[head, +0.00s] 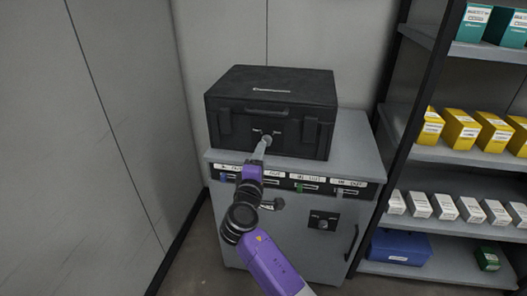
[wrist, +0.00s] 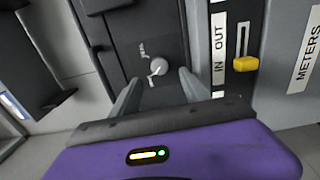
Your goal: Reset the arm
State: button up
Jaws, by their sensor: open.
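My purple arm reaches up from the lower middle of the head view to the front of a black case (head: 270,85). My gripper (head: 264,142) is in front of the case's lower front, by a small round knob. In the wrist view my gripper (wrist: 157,82) has its two grey fingers apart, with nothing held between them. The silver knob (wrist: 158,67) on a dark panel shows just beyond and between the fingertips. I cannot tell whether a finger touches it.
The case stands on a grey cabinet (head: 352,135) with labelled sliders along its top front. A yellow slider (wrist: 245,64) shows in the wrist view. A shelf rack (head: 455,152) with boxes and a blue bin (head: 400,247) stands right. A wall is close on the left.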

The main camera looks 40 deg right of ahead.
jog(key=shift+s+a, duration=0.3)
jog(key=shift+a, duration=0.05)
dwell(0.3)
jog(key=w+a+t+y, duration=0.2)
jog(key=a+t+y, duration=0.25)
jog(key=a, duration=0.25)
jog(key=s+a+f+m+t+y+p, duration=0.1)
jog(key=s+a+m+y, duration=0.1)
jog(key=s+a+y, duration=0.5)
jog(key=s+a+f+m+t+y+p, duration=0.15)
jog(key=s+a, duration=0.35)
jog(key=s, duration=0.7)
jog(key=s+a+r+m+g+p, duration=0.1)
jog(key=s+r+m+p, duration=0.1)
jog(key=s, duration=1.2)
jog(key=s+a+r+m+g+y+p, duration=0.1)
jog(key=s+a+r+m+g+p, duration=0.1)
jog(key=s, duration=1.2)
jog(key=shift+s+r+p, duration=0.3)
jog(key=shift+s+r, duration=0.1)
jog(key=shift+r, duration=0.5)
